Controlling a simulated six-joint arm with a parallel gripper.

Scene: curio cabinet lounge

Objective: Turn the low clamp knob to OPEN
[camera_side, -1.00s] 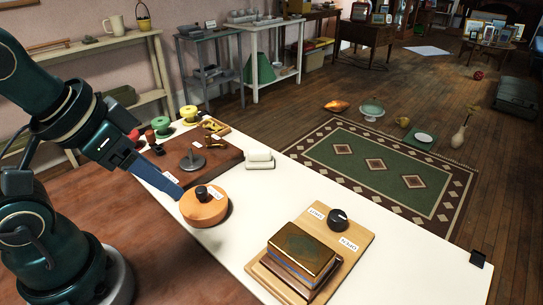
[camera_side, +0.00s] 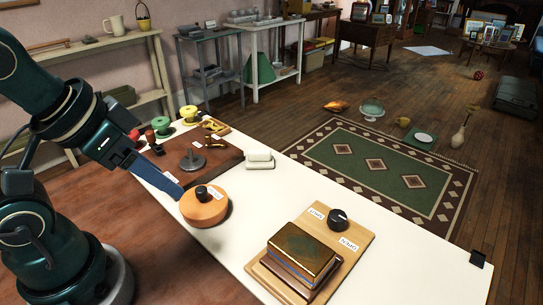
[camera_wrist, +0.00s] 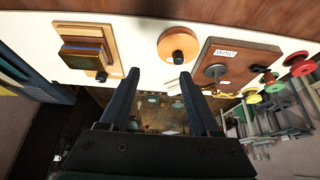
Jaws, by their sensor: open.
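A low black knob (camera_side: 338,219) sits on a pale wooden board (camera_side: 362,239) at the right part of the white table. A white label stands on each side of it; the right one (camera_side: 348,244) seems to read OPEN upside down, and the left one (camera_side: 315,213) is too small to read surely. The knob also shows in the wrist view (camera_wrist: 101,77). A stacked brown and gold block (camera_side: 302,251) lies on the same board. My gripper (camera_wrist: 159,74) is open and empty. In the side view its blue fingers (camera_side: 180,192) are beside a round orange-wood disc, well left of the knob.
The round disc (camera_side: 207,213) carries a black post and a label. Behind it, a dark brown board (camera_side: 225,160) holds a grey knob (camera_side: 193,158). Yellow and green spools stand farther back. The white table (camera_side: 270,205) is clear between disc and pale board.

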